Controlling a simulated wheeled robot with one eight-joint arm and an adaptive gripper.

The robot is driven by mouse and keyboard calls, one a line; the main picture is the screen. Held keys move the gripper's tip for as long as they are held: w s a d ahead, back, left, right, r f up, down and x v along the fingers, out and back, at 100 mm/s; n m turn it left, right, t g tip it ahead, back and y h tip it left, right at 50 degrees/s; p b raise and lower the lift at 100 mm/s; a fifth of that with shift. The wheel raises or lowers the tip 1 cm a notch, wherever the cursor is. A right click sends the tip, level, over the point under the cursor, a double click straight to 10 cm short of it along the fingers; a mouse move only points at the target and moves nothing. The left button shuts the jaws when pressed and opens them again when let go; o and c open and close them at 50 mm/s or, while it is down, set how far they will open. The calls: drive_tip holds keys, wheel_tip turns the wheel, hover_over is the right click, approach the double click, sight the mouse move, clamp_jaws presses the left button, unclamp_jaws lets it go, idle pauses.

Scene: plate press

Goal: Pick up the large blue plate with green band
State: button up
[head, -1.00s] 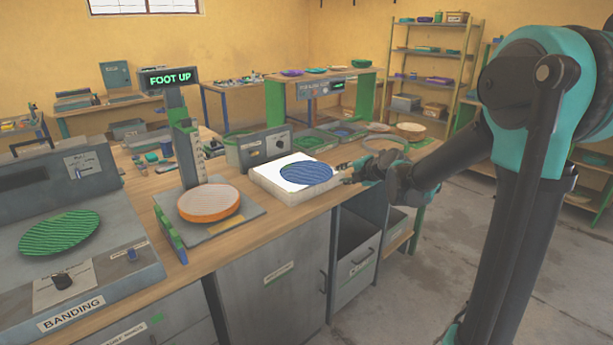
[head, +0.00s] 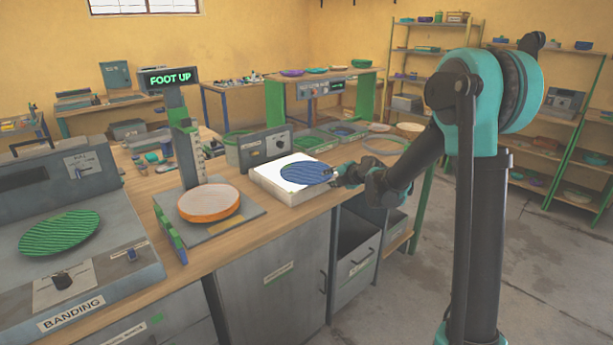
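A blue plate (head: 303,172) lies on top of the white block (head: 290,193) on the workbench. It looks slightly tilted, and I cannot make out a green band on it at this size. My gripper (head: 335,177) is at the plate's right edge, coming in from the right over the bench edge. Its fingers meet or overlap the plate's rim there. The fingers are too small to show whether they are open or closed on the rim.
A green plate (head: 59,233) lies on the banding machine (head: 85,265) at left. An orange-rimmed plate (head: 208,203) sits under the "FOOT UP" sign (head: 170,78). A grey control box (head: 265,148) stands behind the white block. Open floor lies at right.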

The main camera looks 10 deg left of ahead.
drive_tip(key=shift+c, duration=0.5)
clamp_jaws()
drive_tip(key=shift+r, duration=0.15)
